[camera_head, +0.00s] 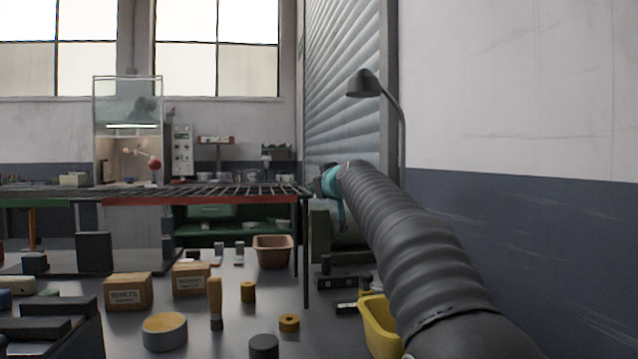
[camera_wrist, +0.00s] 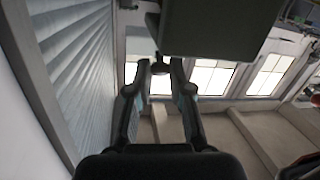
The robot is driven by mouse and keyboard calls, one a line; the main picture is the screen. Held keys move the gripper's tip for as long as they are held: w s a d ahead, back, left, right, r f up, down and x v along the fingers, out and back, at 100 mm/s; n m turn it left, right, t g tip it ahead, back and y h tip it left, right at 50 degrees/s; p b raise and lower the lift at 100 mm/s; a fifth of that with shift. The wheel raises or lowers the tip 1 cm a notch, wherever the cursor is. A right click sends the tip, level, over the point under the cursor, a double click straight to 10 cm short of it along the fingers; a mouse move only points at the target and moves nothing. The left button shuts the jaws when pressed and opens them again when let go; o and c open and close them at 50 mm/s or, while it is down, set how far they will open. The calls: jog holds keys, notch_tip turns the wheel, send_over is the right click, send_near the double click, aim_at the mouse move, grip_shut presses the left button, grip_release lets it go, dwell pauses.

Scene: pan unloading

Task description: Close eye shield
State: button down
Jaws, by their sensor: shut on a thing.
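My gripper (camera_wrist: 161,72) is shut on a small dark part, which shows between its fingertips in the wrist view. A dark grey-green block (camera_wrist: 218,24) lies just beyond the fingertips there. I cannot make out the eye shield for certain; the held part may belong to it. In the head view my gripper (camera_head: 329,182) shows at the far end of my arm, by the right end of the bench. It is above a green machine body (camera_head: 322,232), and my arm hides much of that area.
A grated workbench (camera_head: 200,193) stands at the back left, with a clear-walled cabinet (camera_head: 128,92) on it. A lamp (camera_head: 364,84) rises beside the shutter (camera_head: 345,70). Boxes (camera_head: 128,291), a brown bin (camera_head: 272,251) and a yellow bin (camera_head: 380,325) stand nearer.

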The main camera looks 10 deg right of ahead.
jog(key=c, duration=1.1)
grip_release()
jog(key=shift+o, duration=0.2)
jog(key=s+d+r, duration=0.1)
jog(key=s+d, duration=0.1)
jog(key=s, duration=0.9)
jog(key=shift+s+r, duration=0.35)
jog(key=shift+s, duration=0.05)
